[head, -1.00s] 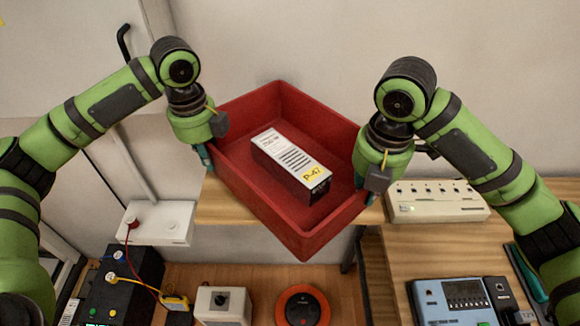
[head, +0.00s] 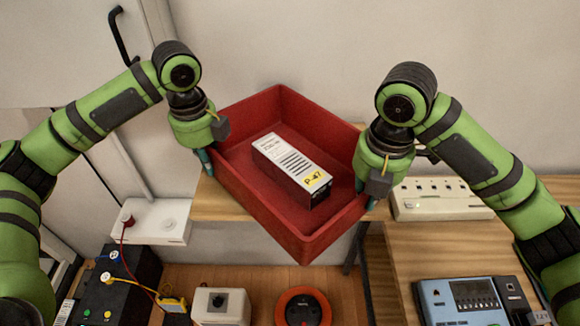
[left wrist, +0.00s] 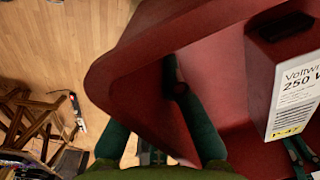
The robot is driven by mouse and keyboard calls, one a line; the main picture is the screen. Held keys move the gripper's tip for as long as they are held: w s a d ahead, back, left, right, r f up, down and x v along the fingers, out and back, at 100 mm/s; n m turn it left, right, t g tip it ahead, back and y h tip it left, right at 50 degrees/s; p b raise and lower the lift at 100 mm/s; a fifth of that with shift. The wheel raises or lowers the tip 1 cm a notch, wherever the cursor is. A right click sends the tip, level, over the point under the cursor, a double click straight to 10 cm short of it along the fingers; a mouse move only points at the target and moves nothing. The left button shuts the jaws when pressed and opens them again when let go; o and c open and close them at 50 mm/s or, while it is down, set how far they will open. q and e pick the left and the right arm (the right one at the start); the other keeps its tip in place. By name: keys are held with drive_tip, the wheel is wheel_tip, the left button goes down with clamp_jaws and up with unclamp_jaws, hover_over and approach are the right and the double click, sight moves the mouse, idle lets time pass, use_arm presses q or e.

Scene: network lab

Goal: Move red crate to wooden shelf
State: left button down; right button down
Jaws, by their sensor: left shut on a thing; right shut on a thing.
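The red crate (head: 262,222) hangs between my two grippers, turned cornerwise in the head view, in front of and above the wooden shelf (head: 220,203). A box with a white label and a yellow tag, the labelled box (head: 291,166), lies inside the crate; it also shows in the left wrist view (left wrist: 285,80). My left gripper (head: 207,165) is shut on the crate's left wall. My right gripper (head: 368,195) is shut on its right wall. In the left wrist view the crate wall (left wrist: 150,60) passes between the fingers. The crate hides much of the shelf.
A white panel device (head: 438,198) and a blue instrument (head: 462,300) stand on the wooden bench at the right. Below are a black battery-like box (head: 120,290), a grey box with a knob (head: 220,306) and an orange round item (head: 303,306). A white wall box (head: 150,221) is at left.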

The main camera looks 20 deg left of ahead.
use_arm(q)
drive_tip(key=shift+a+f+b, duration=0.25)
drive_tip(key=shift+f+b, duration=0.2)
drive_tip(key=shift+f, duration=0.15)
use_arm(e)
drive_tip(key=shift+d+f, duration=0.15)
drive_tip(key=shift+f, duration=0.4)
use_arm(q)
drive_tip(key=c, duration=1.4)
unclamp_jaws()
drive_tip(key=shift+c, duration=0.2)
use_arm(e)
drive_tip(key=c, duration=1.4)
unclamp_jaws()
drive_tip(key=shift+c, duration=0.2)
use_arm(q)
drive_tip(key=shift+o, duration=0.3)
drive_tip(key=shift+s+d+r, duration=0.1)
use_arm(e)
drive_tip(key=shift+o, duration=0.3)
drive_tip(key=shift+s, duration=0.1)
use_arm(q)
drive_tip(key=shift+d, duration=0.1)
use_arm(e)
drive_tip(key=shift+r, duration=0.1)
